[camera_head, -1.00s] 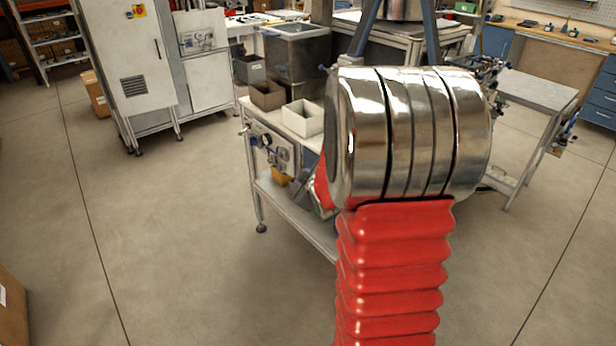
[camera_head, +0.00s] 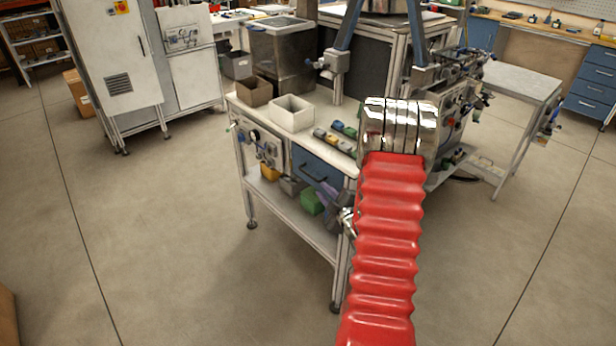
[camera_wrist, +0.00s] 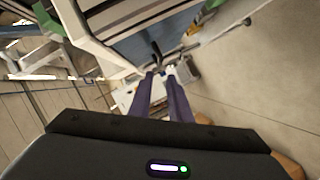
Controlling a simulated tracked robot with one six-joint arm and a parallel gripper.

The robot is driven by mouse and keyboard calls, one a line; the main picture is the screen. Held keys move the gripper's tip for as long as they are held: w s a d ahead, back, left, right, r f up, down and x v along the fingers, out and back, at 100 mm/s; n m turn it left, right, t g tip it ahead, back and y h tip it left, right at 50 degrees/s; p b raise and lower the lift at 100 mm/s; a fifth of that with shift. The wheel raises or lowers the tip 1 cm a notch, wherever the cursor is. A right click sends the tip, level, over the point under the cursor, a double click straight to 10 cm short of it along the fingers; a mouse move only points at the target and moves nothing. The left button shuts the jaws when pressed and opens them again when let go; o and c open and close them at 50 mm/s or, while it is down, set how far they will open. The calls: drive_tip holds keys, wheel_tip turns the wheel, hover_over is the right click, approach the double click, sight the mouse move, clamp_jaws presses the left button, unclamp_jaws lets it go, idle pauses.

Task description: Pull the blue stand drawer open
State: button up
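The blue stand drawer (camera_head: 322,172) is in the front of the grey stand, below its top, with a dark bar handle (camera_head: 313,176). It looks shut. In the wrist view the blue drawer front (camera_wrist: 145,42) fills the upper middle, and the dark handle (camera_wrist: 157,54) stands just beyond my fingertips. My gripper (camera_wrist: 161,74) has two purple fingers with a gap between them, nothing visible held. In the head view the purple fingers (camera_head: 326,192) show just below and right of the handle; my arm hides part of the wrist. I cannot tell whether the fingers touch the handle.
On the stand top are a white bin (camera_head: 291,113), a brown bin (camera_head: 254,91) and several small parts. Yellow and green bins (camera_head: 312,202) sit on the lower shelf (camera_head: 290,216). A grey cabinet (camera_head: 115,65) stands at the back left. Floor is clear in front.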

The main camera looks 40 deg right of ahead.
sight(309, 176)
drive_tip(key=shift+w, duration=0.1)
drive_tip(key=x, duration=1.3)
drive_tip(key=shift+w+d+f, duration=0.15)
drive_tip(key=shift+w, duration=0.15)
drive_tip(key=shift+c, duration=0.5)
clamp_jaws()
